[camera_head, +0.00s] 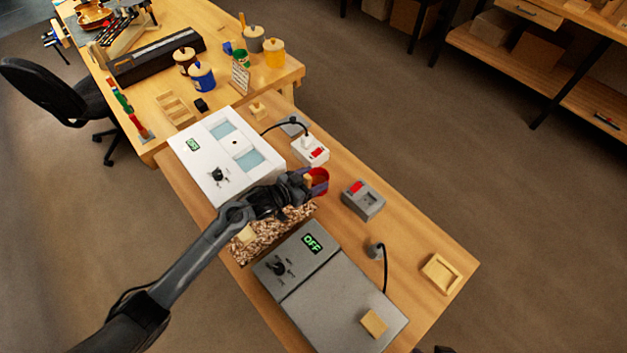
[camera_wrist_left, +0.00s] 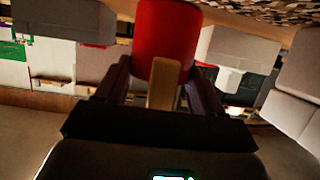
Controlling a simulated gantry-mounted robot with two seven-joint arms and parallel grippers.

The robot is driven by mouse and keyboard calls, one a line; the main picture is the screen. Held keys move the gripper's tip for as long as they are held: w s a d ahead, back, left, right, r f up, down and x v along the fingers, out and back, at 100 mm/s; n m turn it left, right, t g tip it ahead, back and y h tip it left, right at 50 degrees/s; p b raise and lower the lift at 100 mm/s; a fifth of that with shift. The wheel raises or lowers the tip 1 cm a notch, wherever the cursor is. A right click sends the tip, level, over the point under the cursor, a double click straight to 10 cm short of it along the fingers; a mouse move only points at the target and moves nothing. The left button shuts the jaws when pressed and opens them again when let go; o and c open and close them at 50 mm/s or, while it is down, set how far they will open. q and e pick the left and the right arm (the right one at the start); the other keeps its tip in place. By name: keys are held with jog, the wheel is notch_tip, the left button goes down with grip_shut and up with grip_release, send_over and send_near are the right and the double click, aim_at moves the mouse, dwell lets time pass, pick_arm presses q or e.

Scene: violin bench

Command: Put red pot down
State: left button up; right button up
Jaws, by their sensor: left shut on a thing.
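The red pot (camera_head: 320,176) is at the tip of my left gripper (camera_head: 306,182), above the middle of the bench. In the left wrist view the red pot (camera_wrist_left: 162,45) stands out between the two dark fingers, with a light wooden piece (camera_wrist_left: 163,82) in front of it. My left gripper (camera_wrist_left: 162,88) is shut on the red pot. In the head view the arm and gripper cover part of the pot, and I cannot tell how far it is above the bench. My right gripper is not clearly in view.
A white box with a green display (camera_head: 192,145) and a grey box marked OFF (camera_head: 335,290) flank a patterned brown surface (camera_head: 265,238). A grey switch box (camera_head: 363,200), a white switch box (camera_head: 311,152) and a square wooden tray (camera_head: 441,273) stand nearby. Bare wood (camera_head: 410,235) lies right.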

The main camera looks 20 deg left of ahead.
aim_at(312, 172)
pick_arm(q)
jog(key=shift+r, duration=0.65)
notch_tip(312, 172, up, 3)
jog(key=shift+f+p, duration=0.2)
jog(key=shift+p, duration=0.25)
jog(key=s+d+r, duration=0.1)
jog(key=d+r, duration=0.6)
jog(key=d, duration=0.4)
jog(key=s+a+n+t+y+p, duration=0.15)
jog(key=s+a+n+y, duration=0.55)
jog(key=a, duration=0.8)
jog(key=s+r+p, duration=0.5)
jog(key=r+p, duration=0.7)
jog(key=p, duration=0.2)
jog(key=s+r+m+p, duration=0.1)
jog(key=s+r+p, duration=0.3)
jog(key=r+p, duration=0.9)
jog(key=shift+s+d+r+p, duration=0.2)
jog(key=shift+s+p, duration=0.15)
jog(key=shift+p, duration=0.3)
